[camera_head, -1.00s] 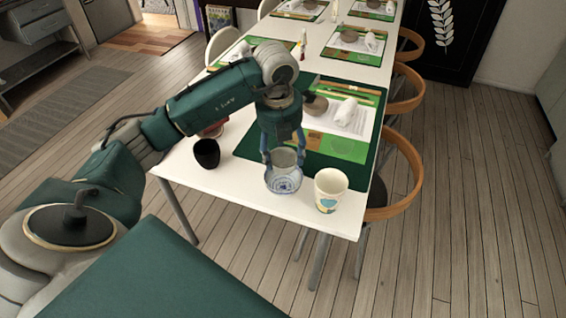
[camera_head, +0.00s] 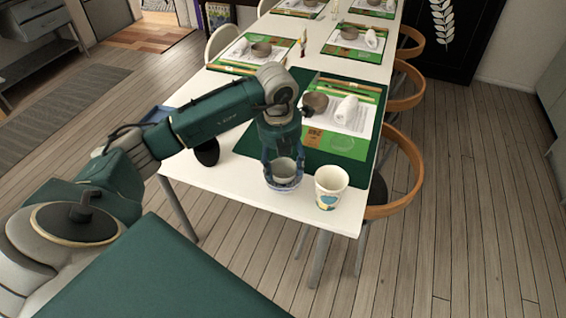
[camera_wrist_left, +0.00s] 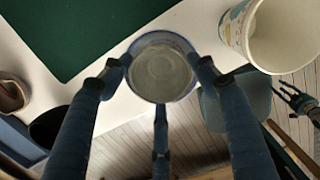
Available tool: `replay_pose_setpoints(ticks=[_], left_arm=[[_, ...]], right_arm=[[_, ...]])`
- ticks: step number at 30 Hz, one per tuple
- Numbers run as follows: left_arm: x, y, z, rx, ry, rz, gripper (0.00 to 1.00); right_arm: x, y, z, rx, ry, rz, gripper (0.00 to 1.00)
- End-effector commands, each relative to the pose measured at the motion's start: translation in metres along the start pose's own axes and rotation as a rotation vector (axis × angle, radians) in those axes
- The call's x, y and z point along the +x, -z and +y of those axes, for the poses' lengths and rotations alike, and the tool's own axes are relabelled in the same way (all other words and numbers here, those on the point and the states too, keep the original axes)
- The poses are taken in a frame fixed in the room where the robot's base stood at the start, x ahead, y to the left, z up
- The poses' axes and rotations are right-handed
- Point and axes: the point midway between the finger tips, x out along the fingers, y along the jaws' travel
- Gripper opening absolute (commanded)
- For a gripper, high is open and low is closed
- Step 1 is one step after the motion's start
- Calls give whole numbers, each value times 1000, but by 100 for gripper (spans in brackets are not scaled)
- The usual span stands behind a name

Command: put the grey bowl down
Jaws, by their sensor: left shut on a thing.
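The grey bowl (camera_head: 285,169) is between the fingers of my left gripper (camera_head: 284,172), which is shut on it. It is right at a blue-and-white bowl (camera_head: 284,185) near the table's front edge. In the left wrist view the grey bowl (camera_wrist_left: 162,72) lies inside the outline of the blue rim (camera_wrist_left: 160,36). I cannot tell whether it touches the bowl below. The left gripper's fingers (camera_wrist_left: 160,90) surround it. A small dark fingered part at the right edge of that view looks like my right gripper (camera_wrist_left: 297,100); its state is unclear.
A patterned paper cup (camera_head: 330,188) stands close to the right of the bowls. A black cup (camera_head: 206,153) is to the left, partly behind my arm. A green placemat (camera_head: 357,165) lies behind. The table's front edge (camera_head: 310,222) is near.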

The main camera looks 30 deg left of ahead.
Motion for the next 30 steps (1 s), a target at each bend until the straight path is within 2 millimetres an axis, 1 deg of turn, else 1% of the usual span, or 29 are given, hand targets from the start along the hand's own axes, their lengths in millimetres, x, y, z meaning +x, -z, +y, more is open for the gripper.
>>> replay_pose_setpoints(ticks=[1,2,4,5,14,17,18,20,30], left_arm=[[-1,0,0,-1,0,-1,26],[-1,0,0,0,0,0,62],[-1,0,0,0,0,0,75],[-1,0,0,0,0,0,78],[-2,0,0,0,0,-1,78],[-11,-2,0,0,1,-1,78],[-17,-2,0,0,1,-1,78],[-22,-3,0,0,1,-5,78],[-97,-3,-1,1,2,-6,78]], right_arm=[[0,-1,-2,1,2,-1,40],[0,-1,-2,1,2,-1,40],[0,-1,-2,1,3,-1,40],[0,-1,-2,1,2,-2,40],[-2,-1,-1,1,1,-1,40],[-10,0,0,0,0,-1,40],[-15,0,0,0,0,-1,40],[-9,0,1,-1,-1,-1,40],[2,-2,4,-2,-4,-1,40]])
